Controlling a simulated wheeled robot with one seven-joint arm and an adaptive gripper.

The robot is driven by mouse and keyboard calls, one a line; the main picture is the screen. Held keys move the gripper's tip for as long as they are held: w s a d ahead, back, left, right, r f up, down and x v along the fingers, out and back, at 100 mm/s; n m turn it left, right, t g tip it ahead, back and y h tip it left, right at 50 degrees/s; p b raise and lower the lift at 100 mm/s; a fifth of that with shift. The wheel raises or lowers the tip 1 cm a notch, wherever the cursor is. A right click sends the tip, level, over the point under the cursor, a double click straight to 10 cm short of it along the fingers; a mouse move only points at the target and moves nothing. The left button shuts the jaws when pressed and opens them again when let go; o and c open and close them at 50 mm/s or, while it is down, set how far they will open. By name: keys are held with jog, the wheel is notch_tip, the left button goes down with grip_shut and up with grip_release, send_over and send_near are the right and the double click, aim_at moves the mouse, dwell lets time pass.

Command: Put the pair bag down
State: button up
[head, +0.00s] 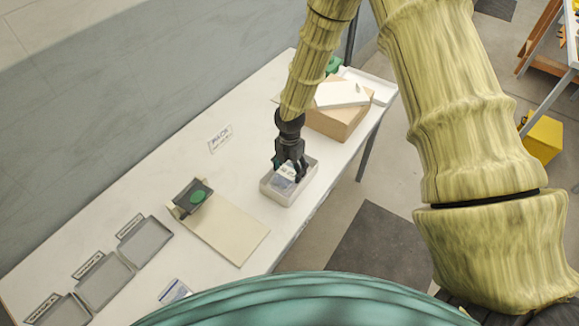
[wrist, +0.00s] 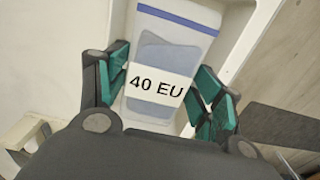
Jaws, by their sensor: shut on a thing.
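The pair bag (wrist: 165,60) is a clear bag with a blue-grey content, a blue top strip and a label reading "40 EU". My gripper (wrist: 155,90) is shut on the bag, with a green-padded finger on either side of it. In the head view my gripper (head: 290,168) points down at a pale open tray (head: 272,191), and the bag (head: 286,174) shows between the fingers. The bag is at the tray opening, inside its walls as seen from the wrist. I cannot tell whether it touches the tray floor.
A beige board (head: 232,235) with a dark press and green pad (head: 196,197) lies left of the tray. Several grey labelled trays (head: 146,240) line the table's left. Another bag (head: 174,291) lies near the front edge. A cardboard box (head: 340,120) stands behind the tray.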

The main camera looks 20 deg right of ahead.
aim_at(290, 170)
jog(key=shift+f, duration=0.15)
jog(key=shift+f, duration=0.65)
jog(key=o, duration=0.8)
jog(key=shift+r, duration=0.1)
jog(key=shift+r, duration=0.75)
notch_tip(290, 170, up, 12)
jog(key=b, duration=0.3)
jog(key=shift+f+b, duration=0.2)
jog(key=shift+b, duration=0.1)
